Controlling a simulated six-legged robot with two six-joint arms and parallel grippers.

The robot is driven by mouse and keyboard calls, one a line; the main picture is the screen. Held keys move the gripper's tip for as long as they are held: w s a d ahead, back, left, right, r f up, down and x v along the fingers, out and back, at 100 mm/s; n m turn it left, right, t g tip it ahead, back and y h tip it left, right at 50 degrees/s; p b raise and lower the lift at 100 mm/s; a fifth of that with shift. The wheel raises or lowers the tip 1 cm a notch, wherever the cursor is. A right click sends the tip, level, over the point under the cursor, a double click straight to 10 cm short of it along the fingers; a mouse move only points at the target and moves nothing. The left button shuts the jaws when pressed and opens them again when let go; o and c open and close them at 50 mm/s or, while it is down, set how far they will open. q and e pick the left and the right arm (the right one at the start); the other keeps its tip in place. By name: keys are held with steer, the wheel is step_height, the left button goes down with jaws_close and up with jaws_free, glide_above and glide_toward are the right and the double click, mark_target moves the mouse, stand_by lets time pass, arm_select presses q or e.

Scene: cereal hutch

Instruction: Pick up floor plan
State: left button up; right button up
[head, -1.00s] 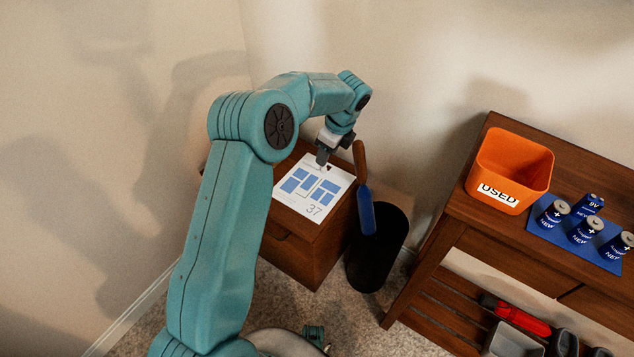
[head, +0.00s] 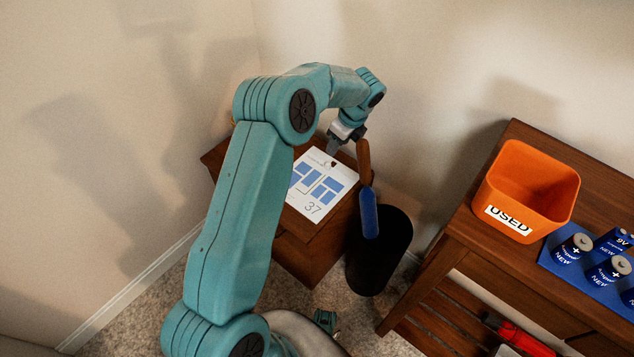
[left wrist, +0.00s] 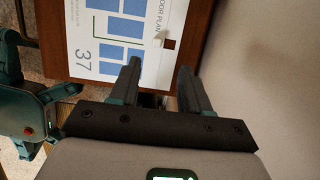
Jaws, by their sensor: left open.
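The floor plan (head: 318,193) is a white sheet with blue room blocks and the number 37. It lies flat on top of a small wooden cabinet (head: 290,226). My left arm hides its left part in the head view. My left gripper (head: 333,148) is open and empty over the far edge of the sheet, pointing down. In the left wrist view, the open fingers (left wrist: 160,70) are at the edge of the floor plan (left wrist: 112,58), close to a small brown spot with a pale piece beside it (left wrist: 160,40).
A black bin (head: 379,260) holding a blue tool with a wooden handle (head: 369,210) stands right beside the cabinet, close to my gripper. A wooden bench (head: 455,232) at right carries an orange USED bin (head: 528,190) and several batteries (head: 607,270) on a blue mat. Walls stand close behind.

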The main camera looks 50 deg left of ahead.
arm_select(q)
glide_above(328, 163)
steer(key=d, duration=0.2)
steer(key=x, duration=0.3)
steer(key=b+x, duration=0.1)
steer(key=shift+w+d+f, duration=0.25)
steer(key=shift+d+f, duration=0.05)
steer(key=shift+d, duration=0.05)
steer(key=b+x, duration=0.2)
steer(key=x, duration=0.2)
steer(key=shift+s+d+f, duration=0.1)
steer(key=shift+s+f, duration=0.05)
steer(key=shift+f, duration=0.5)
steer(key=shift+r, duration=0.1)
jaws_close()
